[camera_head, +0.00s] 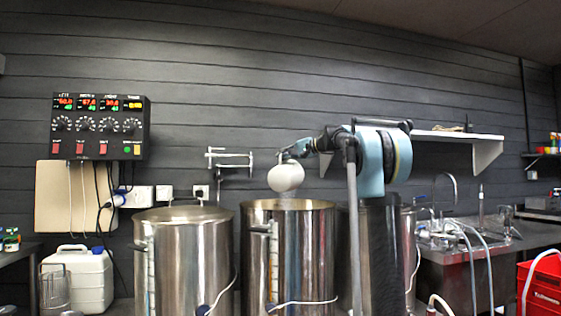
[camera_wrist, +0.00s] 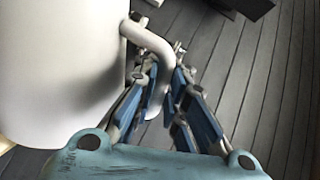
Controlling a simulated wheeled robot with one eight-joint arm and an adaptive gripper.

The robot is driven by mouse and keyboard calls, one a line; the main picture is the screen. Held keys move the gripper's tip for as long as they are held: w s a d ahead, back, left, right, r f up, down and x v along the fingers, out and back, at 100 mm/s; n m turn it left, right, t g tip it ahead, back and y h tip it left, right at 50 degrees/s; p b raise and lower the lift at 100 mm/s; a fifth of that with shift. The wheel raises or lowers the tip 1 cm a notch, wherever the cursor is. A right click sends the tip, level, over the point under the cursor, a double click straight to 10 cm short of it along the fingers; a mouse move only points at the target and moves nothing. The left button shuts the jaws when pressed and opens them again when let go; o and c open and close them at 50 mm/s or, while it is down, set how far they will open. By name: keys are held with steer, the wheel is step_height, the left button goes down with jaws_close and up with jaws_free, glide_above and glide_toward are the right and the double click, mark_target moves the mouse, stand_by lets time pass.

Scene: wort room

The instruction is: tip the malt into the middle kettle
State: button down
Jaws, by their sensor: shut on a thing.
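A white jug (camera_head: 286,177) hangs tilted just above the open top of the middle kettle (camera_head: 288,250), a steel pot. In the wrist view the white jug (camera_wrist: 62,70) fills the left side, with its curved handle (camera_wrist: 152,42) towards my gripper. My gripper (camera_wrist: 167,68) is shut on that handle, one blue-linked finger on each side. In the head view my gripper (camera_head: 297,149) is small, at the upper right of the jug. A faint pale streak shows below the jug, over the kettle mouth. The inside of the jug and the kettle's contents are hidden.
A left kettle (camera_head: 185,255) stands beside the middle one; another at right is mostly hidden behind my arm. A control box (camera_head: 100,127) hangs on the dark wall. A white canister (camera_head: 80,280) stands far left. A shelf (camera_head: 460,136), sink and red crate (camera_head: 540,290) are right.

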steer(key=w+d+r+m+g, duration=0.1)
steer(key=w+d+m, duration=0.2)
steer(key=w, duration=0.4)
steer(key=shift+w+r+m+y, duration=0.2)
steer(key=shift+m+y, duration=0.1)
steer(key=shift+m, duration=0.4)
steer(key=shift+d, duration=0.15)
